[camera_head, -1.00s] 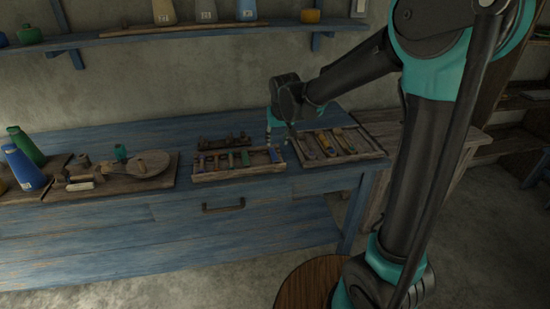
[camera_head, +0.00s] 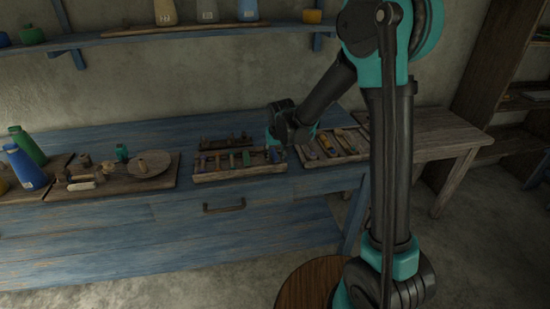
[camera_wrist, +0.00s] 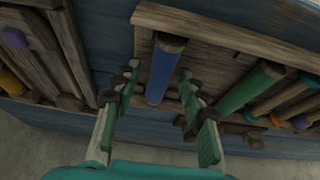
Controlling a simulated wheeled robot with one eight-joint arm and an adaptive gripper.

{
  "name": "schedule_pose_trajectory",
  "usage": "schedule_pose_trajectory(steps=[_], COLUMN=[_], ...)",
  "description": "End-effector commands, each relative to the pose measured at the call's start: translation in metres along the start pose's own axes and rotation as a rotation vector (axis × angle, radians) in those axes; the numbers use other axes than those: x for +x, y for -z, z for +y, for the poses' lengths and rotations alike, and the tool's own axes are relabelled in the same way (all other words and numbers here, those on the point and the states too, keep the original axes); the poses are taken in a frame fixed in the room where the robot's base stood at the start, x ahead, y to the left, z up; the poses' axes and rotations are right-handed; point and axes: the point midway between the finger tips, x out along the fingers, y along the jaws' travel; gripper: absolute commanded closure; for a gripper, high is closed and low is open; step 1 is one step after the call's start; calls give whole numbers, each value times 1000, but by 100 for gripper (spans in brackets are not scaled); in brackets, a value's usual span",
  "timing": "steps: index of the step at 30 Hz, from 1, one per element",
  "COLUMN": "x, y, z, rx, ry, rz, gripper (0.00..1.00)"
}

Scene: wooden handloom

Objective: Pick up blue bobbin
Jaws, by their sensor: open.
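The blue bobbin (camera_wrist: 161,74) is a blue cylinder with dark ends, lying in the end slot of a wooden tray (camera_wrist: 213,37). In the wrist view my gripper (camera_wrist: 157,82) is open, with one teal finger on each side of the bobbin. The fingers look apart from it; how far above it they are I cannot tell. In the head view my gripper (camera_head: 276,142) is at the right end of the tray (camera_head: 238,175), and the bobbin is hard to make out there.
A green bobbin (camera_wrist: 250,87) lies in the tray to the right of the blue one. A second tray (camera_head: 335,160) with several tools or bobbins stands to the right. Bottles, including a green bottle (camera_head: 27,146), stand on the left of the blue table (camera_head: 150,215).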

Motion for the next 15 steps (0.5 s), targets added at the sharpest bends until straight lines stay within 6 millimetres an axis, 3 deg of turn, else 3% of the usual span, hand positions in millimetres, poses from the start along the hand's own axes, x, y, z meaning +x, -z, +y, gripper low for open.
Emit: schedule_pose_trajectory(steps=[6,15], x=[0,0], y=[0,0], z=[0,0], rx=[0,0], ry=[0,0], rz=[0,0], gripper=[60,98])
